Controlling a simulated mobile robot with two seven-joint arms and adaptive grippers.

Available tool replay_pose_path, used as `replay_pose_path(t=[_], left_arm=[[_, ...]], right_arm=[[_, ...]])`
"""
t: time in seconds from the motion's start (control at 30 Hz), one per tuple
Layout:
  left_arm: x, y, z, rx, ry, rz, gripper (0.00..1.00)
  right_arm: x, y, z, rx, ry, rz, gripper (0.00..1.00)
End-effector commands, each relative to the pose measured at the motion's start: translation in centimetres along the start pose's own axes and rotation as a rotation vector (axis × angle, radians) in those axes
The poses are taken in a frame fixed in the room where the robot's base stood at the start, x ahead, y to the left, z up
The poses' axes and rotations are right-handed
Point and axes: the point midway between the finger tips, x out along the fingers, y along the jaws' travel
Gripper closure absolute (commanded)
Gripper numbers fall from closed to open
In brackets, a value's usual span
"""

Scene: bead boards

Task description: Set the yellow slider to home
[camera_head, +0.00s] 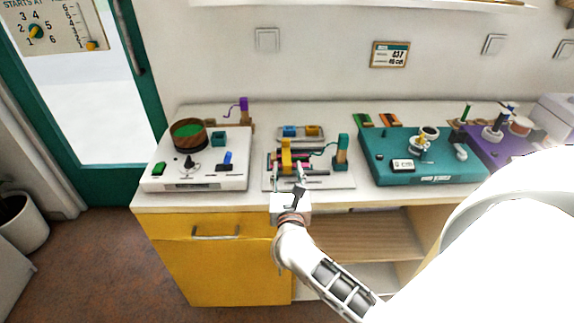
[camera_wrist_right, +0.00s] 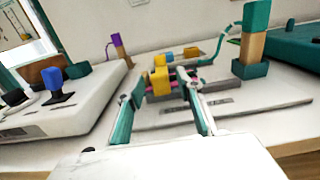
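The yellow slider (camera_head: 286,150) is an upright yellow block on the middle board (camera_head: 338,181), across dark and pink rods. In the wrist view the yellow slider (camera_wrist_right: 160,81) shows ahead, between the fingertips. My right gripper (camera_head: 287,170) reaches over the board's front edge with its fingers apart, one on each side of the slider in the picture. In the wrist view the right gripper (camera_wrist_right: 164,88) is open; I cannot tell whether a finger touches the slider. My left gripper is not in view. A home mark on the board is not readable.
A teal-and-wood post (camera_head: 342,150) with a cord stands right of the rods. A white board (camera_head: 210,181) is at left, a teal board (camera_head: 440,172) at right. A poster (camera_head: 52,27) at upper left shows a dial and a scale with a yellow marker low on it.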

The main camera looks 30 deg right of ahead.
Motion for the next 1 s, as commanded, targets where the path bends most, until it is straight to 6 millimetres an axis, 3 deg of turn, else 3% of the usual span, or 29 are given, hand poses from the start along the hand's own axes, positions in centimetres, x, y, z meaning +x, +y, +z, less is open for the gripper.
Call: replay_pose_path(t=[0.2, 0.5, 0.67, 0.87, 1.0], left_arm=[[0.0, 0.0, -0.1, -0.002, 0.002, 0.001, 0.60], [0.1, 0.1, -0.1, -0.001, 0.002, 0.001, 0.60], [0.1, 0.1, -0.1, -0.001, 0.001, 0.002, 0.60], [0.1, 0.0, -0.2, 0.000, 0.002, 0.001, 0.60], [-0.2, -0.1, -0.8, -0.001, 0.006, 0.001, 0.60]], right_arm=[[2.0, 0.0, 0.0, -0.002, -0.001, 0.000, 0.64], [2.3, 0.0, 0.0, -0.002, 0.000, 0.000, 0.64], [2.2, 0.0, 0.0, -0.002, 0.000, 0.001, 1.00], [2.2, -0.4, 0.0, -0.004, -0.001, 0.000, 1.00], [2.2, -3.1, 0.1, -0.008, -0.002, 0.000, 1.00]])
